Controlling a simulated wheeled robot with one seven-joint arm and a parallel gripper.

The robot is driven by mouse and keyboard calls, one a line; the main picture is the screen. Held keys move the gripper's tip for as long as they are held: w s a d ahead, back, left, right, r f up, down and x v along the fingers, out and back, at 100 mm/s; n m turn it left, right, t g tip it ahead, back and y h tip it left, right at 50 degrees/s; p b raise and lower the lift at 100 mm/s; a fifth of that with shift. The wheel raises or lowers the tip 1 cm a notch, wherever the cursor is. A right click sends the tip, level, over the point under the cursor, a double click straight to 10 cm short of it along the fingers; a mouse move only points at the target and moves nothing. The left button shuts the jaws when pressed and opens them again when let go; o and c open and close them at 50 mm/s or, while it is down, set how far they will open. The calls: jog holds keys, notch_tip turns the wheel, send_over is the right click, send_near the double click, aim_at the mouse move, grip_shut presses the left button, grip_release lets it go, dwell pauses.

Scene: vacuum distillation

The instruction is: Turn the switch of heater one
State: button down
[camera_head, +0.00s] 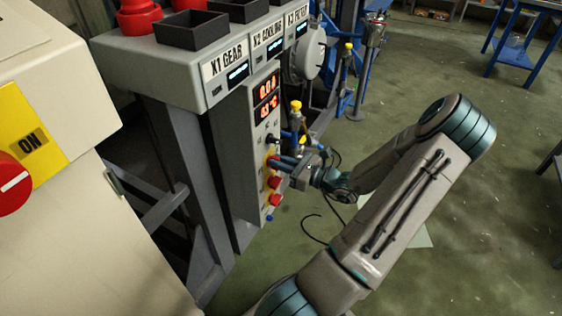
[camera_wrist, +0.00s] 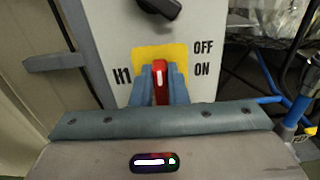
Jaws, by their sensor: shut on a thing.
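The heater one switch is a red knob (camera_wrist: 160,72) with a white line on a yellow plate (camera_wrist: 140,54), marked H1 at left and OFF above ON at right in the wrist view. Its white line stands about upright in the picture. My gripper (camera_wrist: 160,84) has its two blue-grey fingers shut on the sides of the knob. In the head view my gripper (camera_head: 282,163) reaches the front of the grey control panel (camera_head: 240,140) from the right. The fingers partly hide the switch there.
A black knob (camera_wrist: 158,8) sits above the switch. More red knobs (camera_head: 275,182) are below my gripper in the head view. Red displays (camera_head: 266,98) are above. A beige cabinet with a big red switch (camera_head: 12,184) stands at left. Loose cables (camera_head: 312,228) hang near my arm.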

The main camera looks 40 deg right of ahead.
jog(key=shift+r+p, duration=0.1)
jog(key=shift+p, duration=0.2)
jog(key=m+p, duration=0.4)
jog(key=m, duration=0.2)
jog(key=f+m+p, duration=0.1)
jog(key=m+p, duration=0.4)
jog(key=m, duration=0.1)
jog(key=d+m+p, duration=0.1)
jog(key=m+p, duration=0.4)
jog(key=shift+w+d+f+m, duration=0.1)
jog(key=shift+w+f+m, duration=0.1)
jog(key=shift+m, duration=0.2)
jog(key=c, duration=1.4)
grip_release()
jog(key=shift+c, duration=0.2)
jog(key=v, duration=1.4)
jog(key=shift+b, duration=0.35)
